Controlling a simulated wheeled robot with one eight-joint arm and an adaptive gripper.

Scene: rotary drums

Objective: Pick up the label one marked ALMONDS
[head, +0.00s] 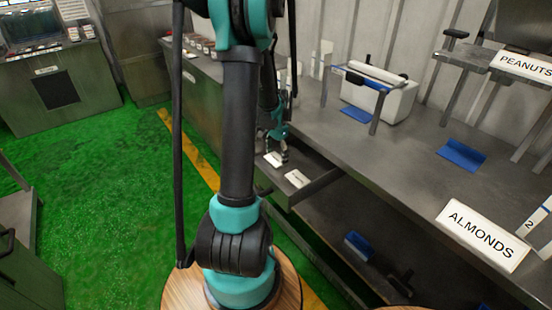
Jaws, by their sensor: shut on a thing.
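My gripper (277,156) is small in the head view, reaching down over an open drawer (325,181) under the bench. It is shut on a small white label (273,159), whose print is too small to read. A second small white label (297,178) lies in the drawer to the right of my gripper. A large white sign reading ALMONDS (482,235) is at the bench's front edge at lower right, apart from my gripper. My arm hides part of the drawer's left side.
The grey bench (395,160) holds a white box (378,100) and blue pieces (461,155). A PEANUTS sign (525,67) is on a raised stand at upper right. A lower shelf (335,215) lies below the bench. Green floor (100,170) is open on the left.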

